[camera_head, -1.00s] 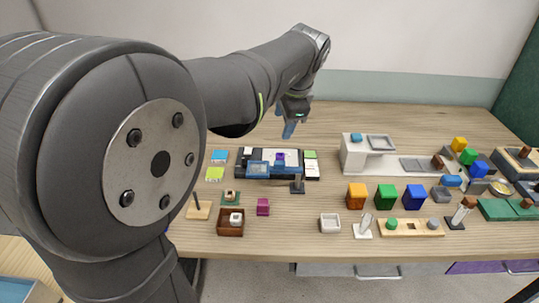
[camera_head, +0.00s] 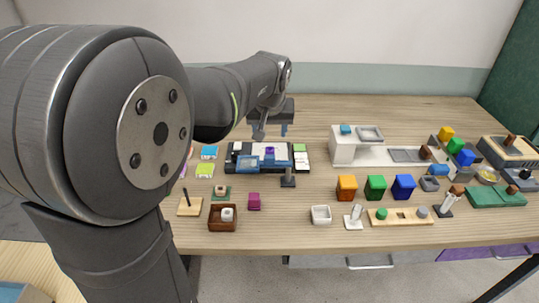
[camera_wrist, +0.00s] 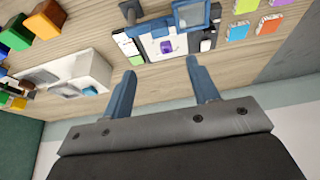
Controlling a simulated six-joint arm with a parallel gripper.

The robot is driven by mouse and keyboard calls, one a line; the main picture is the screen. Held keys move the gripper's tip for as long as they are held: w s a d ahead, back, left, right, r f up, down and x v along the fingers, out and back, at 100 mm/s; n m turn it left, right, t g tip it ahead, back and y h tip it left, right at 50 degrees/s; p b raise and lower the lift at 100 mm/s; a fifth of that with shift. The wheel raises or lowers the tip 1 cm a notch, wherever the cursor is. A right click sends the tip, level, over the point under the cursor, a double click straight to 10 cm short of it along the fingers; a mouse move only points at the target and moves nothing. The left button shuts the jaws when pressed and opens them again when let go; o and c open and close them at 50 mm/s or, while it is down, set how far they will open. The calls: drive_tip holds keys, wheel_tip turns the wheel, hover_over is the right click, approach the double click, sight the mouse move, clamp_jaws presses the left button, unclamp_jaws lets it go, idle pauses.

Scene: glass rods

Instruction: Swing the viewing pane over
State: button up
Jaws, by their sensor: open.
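The viewing pane (camera_head: 248,163) is a small blue-framed see-through panel over the left front part of a dark board. It also shows at the top of the wrist view (camera_wrist: 190,14). The dark board (camera_head: 232,151) carries a white plate (camera_head: 280,152) with a purple piece (camera_head: 270,152) on it, beside the pane. My gripper (camera_head: 271,133) is open and empty, above and behind the board. In the wrist view its two blue fingers (camera_wrist: 160,70) are spread wide, apart from the pane. The pane's hinge is not clear.
A dark post on a foot (camera_head: 288,178) stands at the board's front right. Blue and green cards (camera_head: 206,162) lie left. A white bench unit (camera_head: 343,147) stands right. Orange, green and blue blocks (camera_head: 375,187) stand front right. Bare table lies behind the board.

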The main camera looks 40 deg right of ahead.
sight(269, 156)
drive_tip(key=x, duration=1.4)
drive_tip(key=shift+d+f, duration=0.1)
drive_tip(key=shift+f, duration=0.2)
drive_tip(key=shift+w, duration=0.1)
clamp_jaws()
